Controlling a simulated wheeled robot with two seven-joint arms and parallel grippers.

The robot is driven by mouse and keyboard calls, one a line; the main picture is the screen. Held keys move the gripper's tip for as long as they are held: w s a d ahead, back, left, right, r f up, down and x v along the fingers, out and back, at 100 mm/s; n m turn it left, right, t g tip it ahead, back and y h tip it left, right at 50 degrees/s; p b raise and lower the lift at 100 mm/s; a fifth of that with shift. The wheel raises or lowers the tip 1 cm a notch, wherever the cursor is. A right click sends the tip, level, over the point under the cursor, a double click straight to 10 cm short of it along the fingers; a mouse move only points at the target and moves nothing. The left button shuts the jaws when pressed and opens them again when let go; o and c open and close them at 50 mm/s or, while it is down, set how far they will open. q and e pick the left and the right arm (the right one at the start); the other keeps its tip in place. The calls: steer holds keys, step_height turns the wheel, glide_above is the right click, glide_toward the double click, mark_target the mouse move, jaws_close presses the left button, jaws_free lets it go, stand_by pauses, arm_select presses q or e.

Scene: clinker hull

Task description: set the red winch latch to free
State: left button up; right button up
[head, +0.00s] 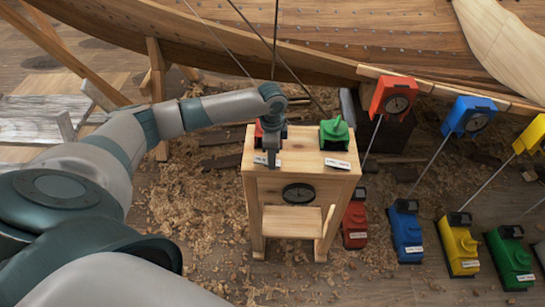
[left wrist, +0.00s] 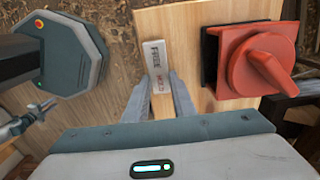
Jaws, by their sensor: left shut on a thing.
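The red winch latch (left wrist: 262,60) shows in the left wrist view as a red box with a raised slanted handle, the handle's end towards the lower right. In the head view my left gripper mostly hides it on the wooden stand. A pale label plate (left wrist: 158,58) beside it reads FREE at its upper end and HOLD, in red, at its lower end. My left gripper (left wrist: 161,80) is at the plate, one fingertip on each side, and looks shut on it; in the head view it (head: 270,162) points down. The fingers are apart from the latch. My right gripper is not in view.
A green latch (head: 334,133) with its own label stands right of the red one on the stand (head: 300,180), which has a dark dial (head: 298,194). Coloured boxes and posts stand to the right. The boat hull (head: 330,60) crosses behind. Wood shavings cover the floor.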

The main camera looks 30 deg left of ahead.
arm_select(q)
steer(key=shift+s+a+r, duration=0.1)
steer(key=shift+s+a+t+h+p, duration=0.15)
steer(key=shift+t+h+p, duration=0.2)
steer(key=shift+h, duration=0.25)
steer(key=shift+a+t+h, duration=0.2)
steer(key=shift+t+h, duration=0.15)
steer(key=shift+h, duration=0.25)
steer(key=shift+s+a+t+h+b, duration=0.15)
steer(key=shift+a+t+h+b, duration=0.1)
steer(key=shift+t+h+b, duration=0.55)
steer(key=shift+r+h, duration=0.15)
steer(key=shift+h, duration=0.15)
steer(key=shift+r, duration=0.1)
steer(key=o, duration=1.1)
steer(key=shift+c, duration=0.2)
